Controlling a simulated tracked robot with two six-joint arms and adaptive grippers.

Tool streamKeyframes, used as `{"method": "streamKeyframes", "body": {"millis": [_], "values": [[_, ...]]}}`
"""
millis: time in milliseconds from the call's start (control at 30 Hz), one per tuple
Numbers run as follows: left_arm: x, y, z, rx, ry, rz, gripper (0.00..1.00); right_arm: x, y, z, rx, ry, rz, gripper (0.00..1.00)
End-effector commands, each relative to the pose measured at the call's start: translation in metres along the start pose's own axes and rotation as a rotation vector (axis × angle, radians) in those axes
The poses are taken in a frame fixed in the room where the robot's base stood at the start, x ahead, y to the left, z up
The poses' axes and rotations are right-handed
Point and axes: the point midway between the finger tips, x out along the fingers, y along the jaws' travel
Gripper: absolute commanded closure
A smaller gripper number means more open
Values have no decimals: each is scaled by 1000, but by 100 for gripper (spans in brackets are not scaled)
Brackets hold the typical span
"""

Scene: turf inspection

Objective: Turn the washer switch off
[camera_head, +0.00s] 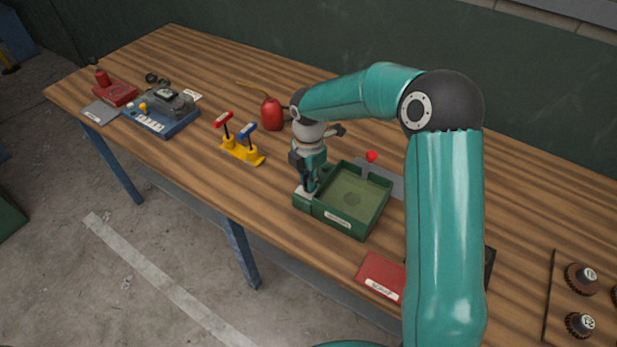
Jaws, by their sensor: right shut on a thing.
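The washer is a green square basin (352,226) with a small label on its front, near the front edge of the bench. A small green box (301,203) with a pale top adjoins its left side. My right gripper (308,187) points down at this box and is shut on what looks like the washer switch. The fingers hide the switch, so I cannot tell its position. My left gripper is not in view.
On the wooden bench (190,60), a red oil can (272,114) and a yellow stand with red and blue handles (241,152) are left of the washer. A red labelled pad (381,271) lies right of it. A blue-based device (160,120) stands far left.

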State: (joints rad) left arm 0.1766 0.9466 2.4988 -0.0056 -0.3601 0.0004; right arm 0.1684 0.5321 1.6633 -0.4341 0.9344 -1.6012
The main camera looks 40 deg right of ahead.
Motion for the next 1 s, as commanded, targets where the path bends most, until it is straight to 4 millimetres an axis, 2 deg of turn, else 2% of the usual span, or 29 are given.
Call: {"method": "streamKeyframes", "body": {"millis": [400,1000], "values": [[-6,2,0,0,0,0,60,-3,2,2,-242,-5,10,100],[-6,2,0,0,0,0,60,-3,3,2,-288,-7,12,100]]}}
